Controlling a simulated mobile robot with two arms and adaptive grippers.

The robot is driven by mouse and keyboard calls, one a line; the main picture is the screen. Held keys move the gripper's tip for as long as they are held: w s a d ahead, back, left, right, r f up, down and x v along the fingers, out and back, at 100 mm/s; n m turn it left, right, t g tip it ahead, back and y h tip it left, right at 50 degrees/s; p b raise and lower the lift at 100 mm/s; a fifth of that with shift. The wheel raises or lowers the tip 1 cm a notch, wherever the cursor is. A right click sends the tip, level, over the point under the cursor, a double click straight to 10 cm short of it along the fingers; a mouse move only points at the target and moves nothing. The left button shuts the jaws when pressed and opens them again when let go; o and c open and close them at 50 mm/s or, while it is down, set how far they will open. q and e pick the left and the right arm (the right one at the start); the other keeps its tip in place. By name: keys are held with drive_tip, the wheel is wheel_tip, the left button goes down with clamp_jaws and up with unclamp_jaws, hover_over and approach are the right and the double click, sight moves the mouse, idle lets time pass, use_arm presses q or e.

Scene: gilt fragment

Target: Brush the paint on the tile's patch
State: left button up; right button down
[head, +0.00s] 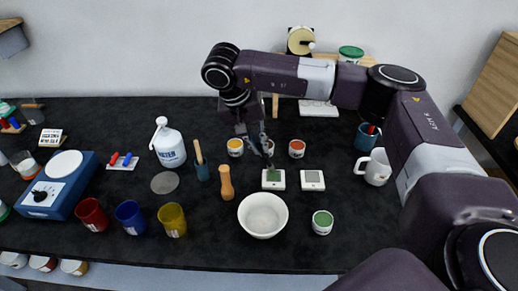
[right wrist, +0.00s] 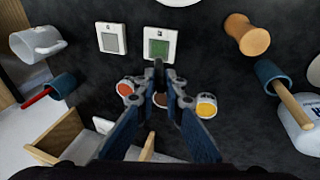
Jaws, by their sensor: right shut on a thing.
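A white tile with a green patch (head: 273,179) lies on the black table, and it also shows in the right wrist view (right wrist: 159,44). A second white tile with a grey patch (head: 312,180) lies to its right; in the right wrist view it is on the left (right wrist: 111,38). My right gripper (head: 263,146) is above and just behind the green tile, pointing down. In the right wrist view its fingertips (right wrist: 159,75) are together near that tile's edge. It is shut on a thin brush, mostly hidden by the fingers; I cannot tell whether its tip touches the tile. My left gripper is out of view.
Paint pots in yellow-orange (head: 235,147), brown (right wrist: 160,100) and red-orange (head: 297,148) stand behind the tiles. A white bowl (head: 263,215), a green pot (head: 322,222) and a wooden peg (head: 226,183) are near. A white mug (head: 375,167) stands right.

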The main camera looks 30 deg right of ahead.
drive_tip(key=shift+b, duration=0.4)
drive_tip(key=shift+s+a, duration=0.35)
drive_tip(key=shift+s, duration=0.25)
drive_tip(key=shift+s+a, duration=0.35)
drive_tip(key=shift+s, duration=0.25)
idle(1.0)
